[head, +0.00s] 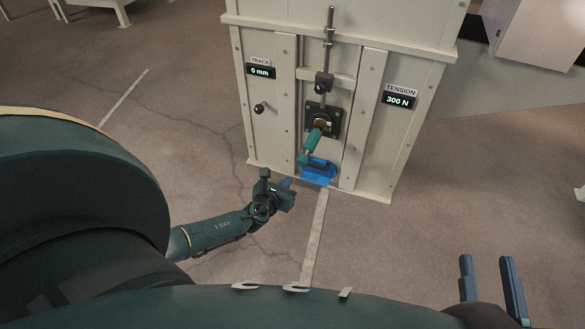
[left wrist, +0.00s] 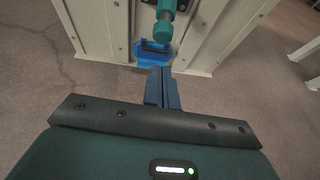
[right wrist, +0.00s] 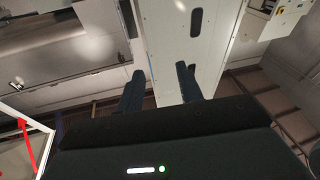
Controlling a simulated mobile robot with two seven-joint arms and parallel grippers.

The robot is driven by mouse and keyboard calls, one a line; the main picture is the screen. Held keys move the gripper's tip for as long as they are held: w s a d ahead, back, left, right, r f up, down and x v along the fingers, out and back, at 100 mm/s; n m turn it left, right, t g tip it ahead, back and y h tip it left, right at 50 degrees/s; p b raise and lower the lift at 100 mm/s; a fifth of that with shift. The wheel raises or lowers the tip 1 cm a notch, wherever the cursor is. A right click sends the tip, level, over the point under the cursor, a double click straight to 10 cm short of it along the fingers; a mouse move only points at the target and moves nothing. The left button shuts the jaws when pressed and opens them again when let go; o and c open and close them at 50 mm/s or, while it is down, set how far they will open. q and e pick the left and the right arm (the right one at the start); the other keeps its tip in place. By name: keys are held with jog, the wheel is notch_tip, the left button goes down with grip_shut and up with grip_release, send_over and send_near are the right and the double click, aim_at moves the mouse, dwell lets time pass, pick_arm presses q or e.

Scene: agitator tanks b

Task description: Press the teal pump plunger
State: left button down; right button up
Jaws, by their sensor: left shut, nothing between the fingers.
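The teal pump plunger (head: 312,142) sticks out from a black square mount (head: 331,112) low on the front of a cream cabinet. It also shows at the top of the left wrist view (left wrist: 164,22). A blue piece (head: 318,171) sits just below it at the cabinet's foot, and shows in the left wrist view (left wrist: 152,52). My left gripper (head: 287,184) is shut and empty, a little below and left of the plunger, apart from it. Its blue fingers (left wrist: 163,75) point toward the cabinet. My right gripper (head: 490,262) is open and empty at the lower right, far from the plunger.
The cream cabinet (head: 262,130) carries a TRACK display reading 0 mm (head: 261,71) and a TENSION display reading 300 N (head: 398,100). A vertical grey rod (head: 328,50) runs above the plunger. A small black knob (head: 259,109) protrudes at left. The floor around is clear.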

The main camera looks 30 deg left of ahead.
pick_arm(q)
jog(key=shift+p+v, duration=0.35)
jog(key=shift+v, duration=1.05)
jog(key=shift+f, duration=0.1)
